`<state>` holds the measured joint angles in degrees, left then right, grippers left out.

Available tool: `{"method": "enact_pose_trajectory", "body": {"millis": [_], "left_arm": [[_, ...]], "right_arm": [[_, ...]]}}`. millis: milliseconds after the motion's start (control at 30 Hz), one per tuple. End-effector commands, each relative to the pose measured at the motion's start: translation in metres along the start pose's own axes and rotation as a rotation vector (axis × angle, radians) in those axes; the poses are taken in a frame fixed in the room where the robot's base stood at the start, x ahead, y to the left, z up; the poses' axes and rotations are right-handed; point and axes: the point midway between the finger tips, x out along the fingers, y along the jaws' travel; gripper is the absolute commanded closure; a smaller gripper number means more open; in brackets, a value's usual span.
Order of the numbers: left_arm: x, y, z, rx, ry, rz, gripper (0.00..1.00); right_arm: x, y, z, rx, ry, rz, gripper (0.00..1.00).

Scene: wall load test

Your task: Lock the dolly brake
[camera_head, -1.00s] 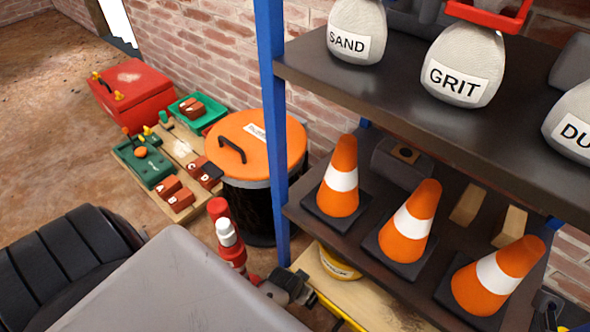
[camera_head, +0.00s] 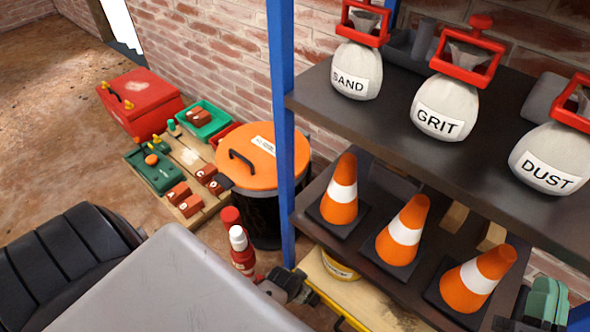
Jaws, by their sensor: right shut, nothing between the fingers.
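A low platform with a pale wooden top and a yellow edge (camera_head: 378,309), probably the dolly, stands under the shelves. Only part of it shows. A yellow tub (camera_head: 336,265) rests on it at the back. I cannot make out the brake. My right gripper (camera_head: 308,296), dark grey, appears at the platform's left edge, low beside the blue shelf post. It is shut and holds nothing. Whether it touches the platform I cannot tell. My left gripper is not in view.
Orange cones (camera_head: 403,230) stand on the lower shelf, below labelled sacks (camera_head: 444,107). A blue post (camera_head: 283,120) stands close by. An orange-lidded bin (camera_head: 263,163) and a wooden board of tools (camera_head: 190,155) are behind. Open floor (camera_head: 50,90) lies at far left.

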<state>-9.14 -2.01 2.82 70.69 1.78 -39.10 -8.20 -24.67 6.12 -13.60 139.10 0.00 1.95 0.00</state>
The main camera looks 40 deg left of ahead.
Motion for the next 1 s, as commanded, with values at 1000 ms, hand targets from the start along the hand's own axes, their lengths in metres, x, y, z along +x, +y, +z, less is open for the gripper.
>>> {"method": "enact_pose_trajectory", "body": {"millis": [1000], "left_arm": [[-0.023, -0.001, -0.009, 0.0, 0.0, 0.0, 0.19]], "right_arm": [[-0.038, 0.015, 0.073, -0.017, -0.68, 0.038, 1.0]]}}
